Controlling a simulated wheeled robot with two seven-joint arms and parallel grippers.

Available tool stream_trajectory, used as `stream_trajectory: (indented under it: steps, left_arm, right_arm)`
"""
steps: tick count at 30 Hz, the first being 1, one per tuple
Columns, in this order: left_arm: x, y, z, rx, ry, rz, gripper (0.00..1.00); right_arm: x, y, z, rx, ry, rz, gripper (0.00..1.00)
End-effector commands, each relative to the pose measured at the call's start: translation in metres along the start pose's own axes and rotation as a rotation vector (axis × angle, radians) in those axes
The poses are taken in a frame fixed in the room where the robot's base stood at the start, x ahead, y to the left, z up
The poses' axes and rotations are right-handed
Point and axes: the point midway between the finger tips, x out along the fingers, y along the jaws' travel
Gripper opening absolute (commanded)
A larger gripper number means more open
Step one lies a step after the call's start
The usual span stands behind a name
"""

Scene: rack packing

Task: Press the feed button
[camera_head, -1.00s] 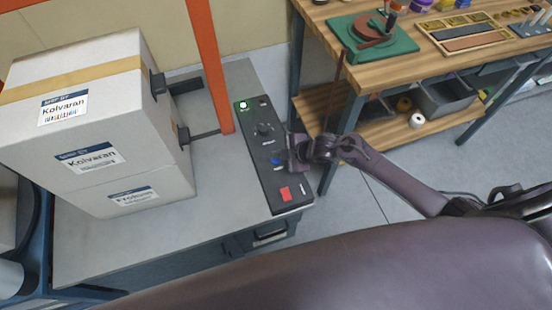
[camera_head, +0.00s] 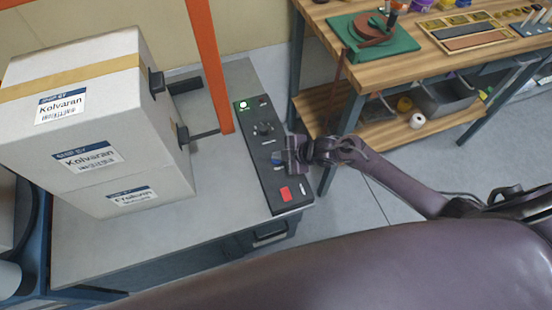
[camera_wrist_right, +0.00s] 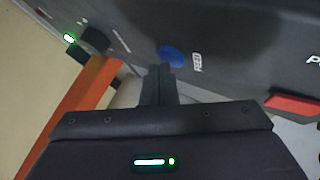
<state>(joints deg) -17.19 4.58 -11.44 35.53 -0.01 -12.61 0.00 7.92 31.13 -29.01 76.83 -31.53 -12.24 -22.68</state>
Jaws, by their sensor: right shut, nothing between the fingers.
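The feed button is a round blue button (camera_wrist_right: 171,56) labelled FEED in the right wrist view. In the head view a sliver of the blue button (camera_head: 276,159) shows on the black control panel (camera_head: 279,179), mostly hidden by my right gripper (camera_head: 284,158). My right gripper is shut and empty. In the wrist view its fingertips (camera_wrist_right: 160,68) are just below the blue button; whether they touch it I cannot tell. My left gripper is not in view.
A red button (camera_head: 286,194), a dark knob (camera_head: 263,129) and a lit green lamp (camera_head: 242,105) share the panel. An orange post (camera_head: 208,70) and stacked Kolvaran boxes (camera_head: 95,130) stand left. A wooden workbench (camera_head: 440,60) stands right.

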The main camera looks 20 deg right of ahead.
Motion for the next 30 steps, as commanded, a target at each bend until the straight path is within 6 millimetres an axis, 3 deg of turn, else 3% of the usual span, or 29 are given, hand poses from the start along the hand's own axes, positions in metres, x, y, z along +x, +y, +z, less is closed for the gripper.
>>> stream_trajectory:
  steps: [23, 30]
  left_arm:
    - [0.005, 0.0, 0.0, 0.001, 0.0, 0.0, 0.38]
    - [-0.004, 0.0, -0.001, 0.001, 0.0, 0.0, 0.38]
  right_arm:
    - [0.004, -0.004, 0.004, 0.0, -0.001, -0.001, 0.0]
    - [-0.003, 0.001, -0.001, 0.0, -0.001, -0.001, 0.0]
